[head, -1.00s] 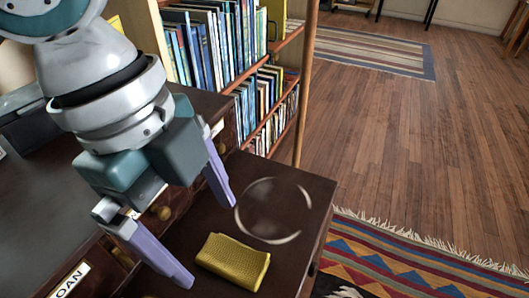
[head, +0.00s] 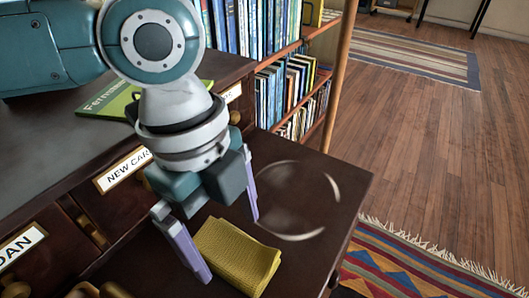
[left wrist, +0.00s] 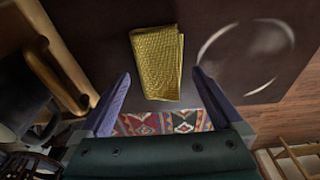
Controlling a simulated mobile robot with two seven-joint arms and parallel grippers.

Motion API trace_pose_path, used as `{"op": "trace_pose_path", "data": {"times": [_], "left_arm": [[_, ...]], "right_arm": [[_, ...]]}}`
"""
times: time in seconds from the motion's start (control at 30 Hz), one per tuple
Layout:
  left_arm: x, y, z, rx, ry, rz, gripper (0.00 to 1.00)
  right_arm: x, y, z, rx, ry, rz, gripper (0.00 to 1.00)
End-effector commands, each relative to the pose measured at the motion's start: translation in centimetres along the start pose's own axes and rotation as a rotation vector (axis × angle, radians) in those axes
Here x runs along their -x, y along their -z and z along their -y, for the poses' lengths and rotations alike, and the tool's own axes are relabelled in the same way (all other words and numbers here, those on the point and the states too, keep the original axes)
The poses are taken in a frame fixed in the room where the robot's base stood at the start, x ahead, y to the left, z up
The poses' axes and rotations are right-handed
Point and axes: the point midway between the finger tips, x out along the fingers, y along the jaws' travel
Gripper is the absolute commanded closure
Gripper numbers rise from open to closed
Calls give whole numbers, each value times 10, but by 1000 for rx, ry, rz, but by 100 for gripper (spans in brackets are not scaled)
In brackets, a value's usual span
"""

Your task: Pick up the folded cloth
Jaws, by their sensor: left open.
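The folded cloth (head: 237,258) is yellow and textured. It lies flat on a dark wooden surface (head: 335,193), close to its front edge. My left gripper (head: 230,248) is open and empty, pointing down, with one purple finger on each side of the near-left end of the cloth in the head view. In the left wrist view the cloth (left wrist: 156,62) lies ahead of and between the two fingers, and they look apart from it. I cannot tell the exact height of the fingertips above the surface. My right gripper is not in view.
A pale ring mark (head: 297,200) is on the surface beside the cloth. Labelled drawers (head: 122,169) with knobs stand at the left, with a green book (head: 110,101) on top. A bookcase (head: 290,85) stands behind. A patterned rug (head: 415,262) lies on the floor at right.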

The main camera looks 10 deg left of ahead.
Motion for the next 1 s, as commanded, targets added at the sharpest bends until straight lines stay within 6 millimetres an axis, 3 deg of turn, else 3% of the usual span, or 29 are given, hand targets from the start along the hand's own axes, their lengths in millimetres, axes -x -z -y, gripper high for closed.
{"op": "trace_pose_path", "data": {"times": [0.1,0.37,1.0], "left_arm": [[-20,0,-1,0,-2,1,0],[-22,0,0,-1,0,1,2],[-21,0,0,0,0,1,74]], "right_arm": [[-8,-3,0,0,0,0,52],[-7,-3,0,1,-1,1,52],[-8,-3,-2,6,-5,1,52]]}}
